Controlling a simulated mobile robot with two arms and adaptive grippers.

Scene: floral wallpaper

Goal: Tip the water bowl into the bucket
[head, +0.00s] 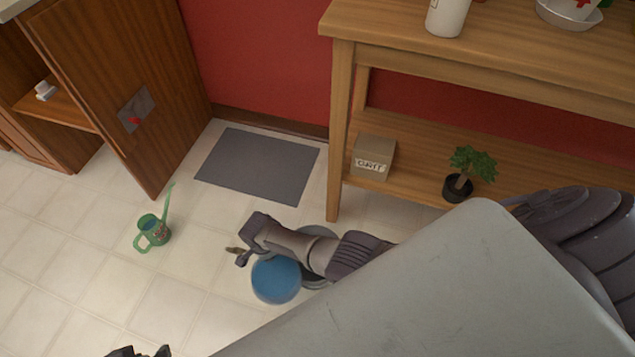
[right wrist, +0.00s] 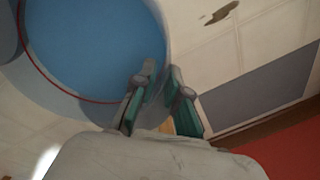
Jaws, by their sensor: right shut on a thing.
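The water bowl (head: 276,281) shows as a round blue surface on the left side of my right arm in the head view. It fills the upper left of the right wrist view (right wrist: 90,45), with a thin red line round the blue. My right gripper (right wrist: 160,70) is shut at the bowl's edge there; in the head view my right gripper (head: 248,248) is by the bowl's upper left side. A grey round thing, perhaps the bucket (head: 318,231), is mostly hidden behind my arm. My left gripper (head: 142,352) only just shows at the bottom edge; its jaws are unclear.
A green watering can (head: 157,231) stands on the tiles at left. A grey mat (head: 258,165) lies by the red wall. A wooden shelf table (head: 340,130) is at right, an open cabinet door (head: 115,80) at upper left.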

